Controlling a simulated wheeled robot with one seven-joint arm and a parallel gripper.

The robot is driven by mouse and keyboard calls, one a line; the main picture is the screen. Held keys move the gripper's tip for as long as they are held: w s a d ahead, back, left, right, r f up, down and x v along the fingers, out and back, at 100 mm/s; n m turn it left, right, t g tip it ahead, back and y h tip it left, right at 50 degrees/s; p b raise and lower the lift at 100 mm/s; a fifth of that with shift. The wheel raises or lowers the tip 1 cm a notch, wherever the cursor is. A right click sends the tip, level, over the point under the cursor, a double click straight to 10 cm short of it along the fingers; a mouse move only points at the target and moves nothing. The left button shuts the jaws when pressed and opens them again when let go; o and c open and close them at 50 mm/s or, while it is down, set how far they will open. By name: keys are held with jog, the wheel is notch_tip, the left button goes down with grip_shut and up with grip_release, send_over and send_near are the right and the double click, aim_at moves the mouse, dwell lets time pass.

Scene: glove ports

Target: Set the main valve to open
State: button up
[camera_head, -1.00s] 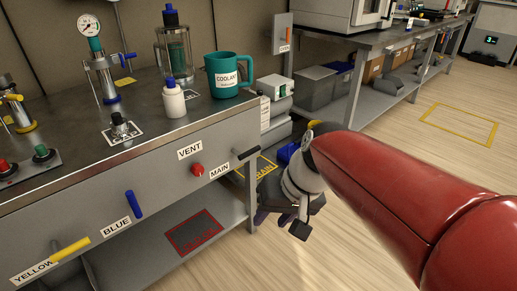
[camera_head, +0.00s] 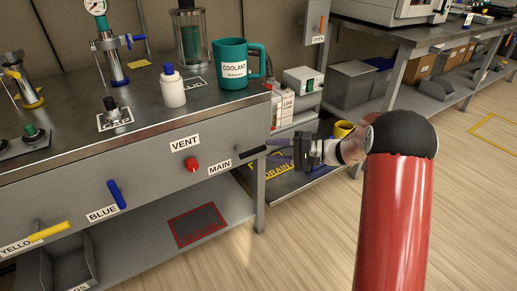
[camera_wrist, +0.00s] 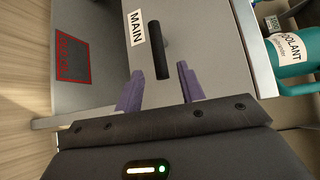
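The main valve's black lever handle (camera_head: 252,152) is on the front panel of the bench, at the right end beside the MAIN label (camera_head: 220,167). In the wrist view the black handle (camera_wrist: 158,50) stands out from the grey panel, near the MAIN label (camera_wrist: 134,28). My gripper (camera_head: 283,146) is just right of the handle in the head view. In the wrist view its two purple fingers (camera_wrist: 161,88) are apart, and the handle's near end lies between and just beyond their tips. Nothing is held, and I cannot tell whether a finger touches the handle.
A red VENT knob (camera_head: 192,164), a blue lever (camera_head: 117,194) and a yellow lever (camera_head: 48,232) share the panel. The teal coolant mug (camera_head: 233,70) and white bottle (camera_head: 173,90) stand on the bench top. A yellow container (camera_head: 343,128) is behind my gripper. Floor in front is clear.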

aim_at(262, 150)
jog(key=x, duration=0.7)
jog(key=shift+s+a+p, duration=0.15)
jog(key=shift+a+p, duration=0.05)
jog(key=shift+p, duration=0.1)
grip_shut()
